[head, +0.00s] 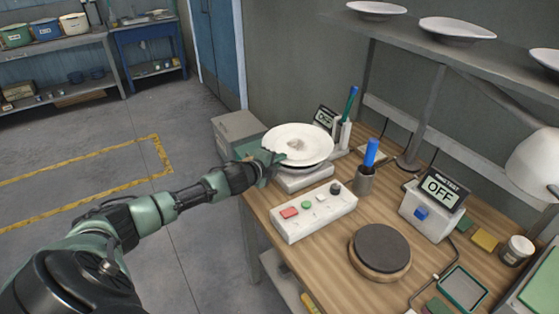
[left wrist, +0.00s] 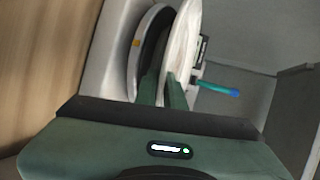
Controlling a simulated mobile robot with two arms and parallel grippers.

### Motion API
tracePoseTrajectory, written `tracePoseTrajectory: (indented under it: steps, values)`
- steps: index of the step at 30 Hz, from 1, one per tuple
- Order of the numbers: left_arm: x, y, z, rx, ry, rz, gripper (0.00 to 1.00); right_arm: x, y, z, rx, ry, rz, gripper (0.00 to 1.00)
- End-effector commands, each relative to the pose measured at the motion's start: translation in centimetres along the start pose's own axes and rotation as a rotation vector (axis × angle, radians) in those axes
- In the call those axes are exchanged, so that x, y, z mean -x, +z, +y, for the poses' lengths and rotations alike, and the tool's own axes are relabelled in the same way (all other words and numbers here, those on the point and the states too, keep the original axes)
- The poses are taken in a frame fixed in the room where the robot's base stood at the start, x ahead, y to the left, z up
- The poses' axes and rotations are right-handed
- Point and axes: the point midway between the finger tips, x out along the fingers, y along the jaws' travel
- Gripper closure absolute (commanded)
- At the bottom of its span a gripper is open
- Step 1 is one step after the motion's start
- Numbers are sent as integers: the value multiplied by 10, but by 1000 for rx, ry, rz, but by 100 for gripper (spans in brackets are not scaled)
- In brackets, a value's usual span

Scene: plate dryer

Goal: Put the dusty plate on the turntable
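The dusty plate (head: 297,143) is white with a grey-brown smudge in its middle. It is at or just above a low white device (head: 304,180) at the back left of the wooden bench. My left gripper (head: 268,161) is at its left rim. In the left wrist view the plate (left wrist: 183,45) appears edge-on, its rim between the two close green fingers (left wrist: 162,92); they look shut on it. A dark disc (left wrist: 146,50) is beside the plate there; I cannot tell whether they touch. A dark round turntable (head: 381,248) on a wooden base stands empty at the front. My right gripper is not in view.
A white button box (head: 313,212) lies between plate and turntable. A cup with a blue-handled tool (head: 366,180) and a display box reading OFF (head: 428,213) stand behind. A lamp (head: 535,165) overhangs the right side. A shelf with white plates (head: 457,29) is above.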

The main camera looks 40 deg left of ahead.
Motion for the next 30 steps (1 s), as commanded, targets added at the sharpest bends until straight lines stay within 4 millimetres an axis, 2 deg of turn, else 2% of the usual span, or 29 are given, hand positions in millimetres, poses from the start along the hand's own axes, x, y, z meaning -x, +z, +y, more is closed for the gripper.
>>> tracePoseTrajectory:
  steps: [10,14,30]
  values:
    - [1,0,0,0,1,0,82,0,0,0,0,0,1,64]
    - [7,1,2,1,2,-1,82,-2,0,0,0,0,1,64]
    - [95,0,3,-3,5,1,82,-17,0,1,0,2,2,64]
